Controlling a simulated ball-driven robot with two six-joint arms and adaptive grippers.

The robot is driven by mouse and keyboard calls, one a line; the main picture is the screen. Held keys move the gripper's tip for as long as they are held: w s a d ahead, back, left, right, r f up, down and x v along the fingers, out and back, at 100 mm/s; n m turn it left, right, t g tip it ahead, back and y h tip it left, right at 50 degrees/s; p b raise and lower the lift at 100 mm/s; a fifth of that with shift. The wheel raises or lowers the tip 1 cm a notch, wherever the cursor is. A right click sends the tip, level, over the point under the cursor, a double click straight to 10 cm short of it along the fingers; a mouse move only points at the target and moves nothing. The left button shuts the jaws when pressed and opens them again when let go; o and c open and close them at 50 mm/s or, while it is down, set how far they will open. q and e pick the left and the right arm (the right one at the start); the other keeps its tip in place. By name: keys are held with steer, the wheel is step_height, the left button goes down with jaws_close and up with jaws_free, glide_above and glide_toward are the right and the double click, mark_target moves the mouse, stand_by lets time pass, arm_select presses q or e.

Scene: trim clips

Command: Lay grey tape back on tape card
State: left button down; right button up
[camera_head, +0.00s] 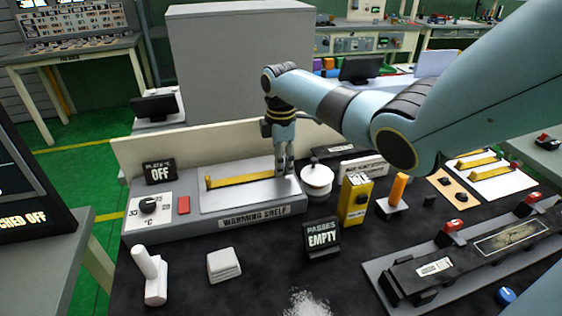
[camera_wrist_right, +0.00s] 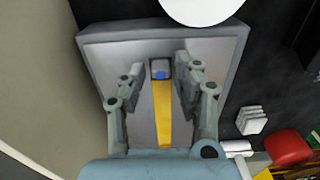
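A yellow strip (camera_head: 245,180) lies on the pale plate of the warming shelf (camera_head: 262,218), with an upright tab at its left end. The right wrist view shows the strip (camera_wrist_right: 164,115) and a grey block with a blue mark (camera_wrist_right: 160,69) at its end. I cannot tell whether this is the grey tape. My right gripper (camera_head: 283,168) points down at the strip's right end. Its fingers (camera_wrist_right: 160,75) are apart on either side of the grey block, with gaps. A white card with yellow strips (camera_head: 495,185) lies at the right; I see no label naming it the tape card. My left gripper is out of view.
A white round spool (camera_head: 316,178) stands just right of the gripper. A yellow box (camera_head: 355,198), an orange-handled tool (camera_head: 397,190) and a "PASSES EMPTY" sign (camera_head: 322,235) stand between shelf and card. A long black fixture (camera_head: 470,255) fills the front right. My right arm crosses above.

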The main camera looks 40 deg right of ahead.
steer(key=shift+o, duration=1.1)
step_height(320, 180, up, 12)
steer(key=shift+f, duration=0.1)
